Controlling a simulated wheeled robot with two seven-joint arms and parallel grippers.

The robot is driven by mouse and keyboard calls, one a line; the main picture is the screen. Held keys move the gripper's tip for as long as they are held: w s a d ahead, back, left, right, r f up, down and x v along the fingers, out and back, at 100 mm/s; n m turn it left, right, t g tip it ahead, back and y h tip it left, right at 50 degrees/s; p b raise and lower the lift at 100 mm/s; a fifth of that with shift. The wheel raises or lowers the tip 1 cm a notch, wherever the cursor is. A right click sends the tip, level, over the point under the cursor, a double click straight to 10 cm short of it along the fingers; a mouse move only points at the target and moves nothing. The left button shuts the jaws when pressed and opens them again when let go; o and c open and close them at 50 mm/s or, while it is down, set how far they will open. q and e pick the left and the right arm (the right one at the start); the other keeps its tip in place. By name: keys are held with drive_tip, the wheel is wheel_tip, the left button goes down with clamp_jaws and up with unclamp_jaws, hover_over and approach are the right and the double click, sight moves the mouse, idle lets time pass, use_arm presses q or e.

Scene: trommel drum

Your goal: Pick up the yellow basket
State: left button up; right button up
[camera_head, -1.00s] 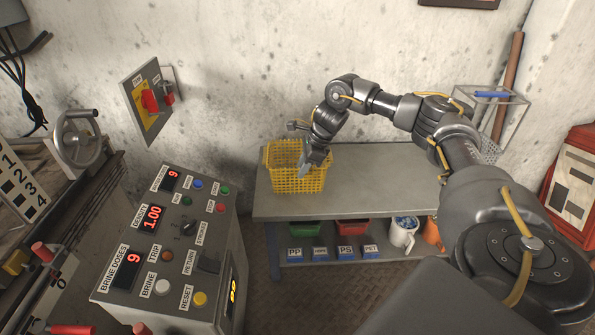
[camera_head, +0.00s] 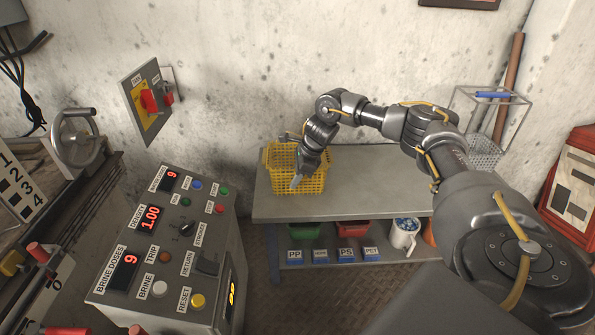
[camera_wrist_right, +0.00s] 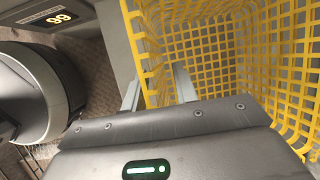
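The yellow basket (camera_head: 281,178) is an openwork plastic basket standing upright at the left end of the grey bench (camera_head: 375,195). My right gripper (camera_head: 297,182) reaches down at the basket's near right part. In the right wrist view the basket's mesh (camera_wrist_right: 205,45) fills the upper right. There the two fingers of the right gripper (camera_wrist_right: 156,84) are apart, one outside and one inside the basket, with a yellow side wall between them. The gripper is open around this wall. Contact with the mesh cannot be told. My left gripper is not in view.
A control console (camera_head: 170,250) stands left of the bench. Below the bench top are a green bin (camera_head: 304,230), a red bin (camera_head: 352,231) and a white mug-like container (camera_head: 404,233). A wire basket (camera_head: 484,150) is at the back right. The bench's middle is clear.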

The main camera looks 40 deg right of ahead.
drive_tip(key=shift+f, duration=0.1)
drive_tip(key=shift+c, duration=0.4)
clamp_jaws()
